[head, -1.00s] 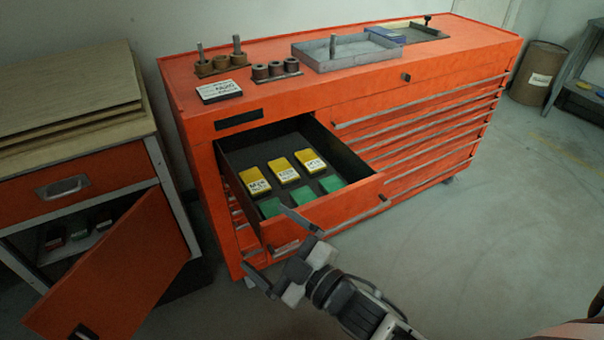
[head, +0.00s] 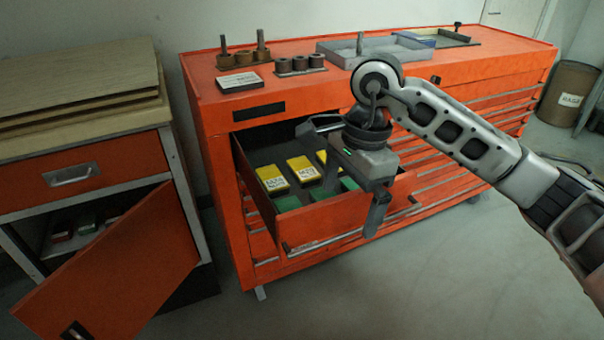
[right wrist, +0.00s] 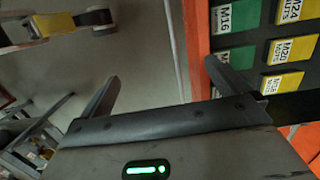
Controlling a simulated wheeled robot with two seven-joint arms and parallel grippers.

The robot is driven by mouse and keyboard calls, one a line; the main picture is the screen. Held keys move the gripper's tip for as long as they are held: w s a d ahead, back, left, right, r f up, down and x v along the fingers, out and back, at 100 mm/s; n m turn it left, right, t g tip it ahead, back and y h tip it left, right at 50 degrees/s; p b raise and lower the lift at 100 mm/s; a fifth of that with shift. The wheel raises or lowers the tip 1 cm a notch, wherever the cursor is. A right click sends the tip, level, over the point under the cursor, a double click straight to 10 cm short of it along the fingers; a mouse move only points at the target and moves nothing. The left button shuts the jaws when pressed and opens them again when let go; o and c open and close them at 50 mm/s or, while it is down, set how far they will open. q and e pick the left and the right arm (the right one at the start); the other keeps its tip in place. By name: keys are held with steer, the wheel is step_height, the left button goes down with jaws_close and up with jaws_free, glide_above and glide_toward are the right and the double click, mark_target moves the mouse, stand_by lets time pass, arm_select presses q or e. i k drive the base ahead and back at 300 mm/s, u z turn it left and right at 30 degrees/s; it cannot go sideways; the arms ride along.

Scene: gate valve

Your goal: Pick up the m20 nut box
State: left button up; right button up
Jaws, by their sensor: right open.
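The M20 nut box is the middle yellow box (head: 303,168) in the row of yellow boxes inside the open drawer (head: 340,215). In the right wrist view it is the yellow box with an M20 label (right wrist: 292,50), at the right edge. My right gripper (head: 343,172) is open and empty, over the drawer's right part, to the right of the M20 box and apart from it. Its fingers also show in the right wrist view (right wrist: 162,70), with floor between them. The gripper partly hides the rightmost yellow box.
Yellow boxes flank the M20 box, and green boxes (head: 288,203) lie in front. The orange cabinet top (head: 205,82) holds bolts, rings and a grey tray (head: 340,52). A side cabinet's orange door (head: 120,265) hangs open at left. Floor in front is clear.

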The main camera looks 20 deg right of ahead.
mark_target(306, 175)
steer(key=i, duration=0.95)
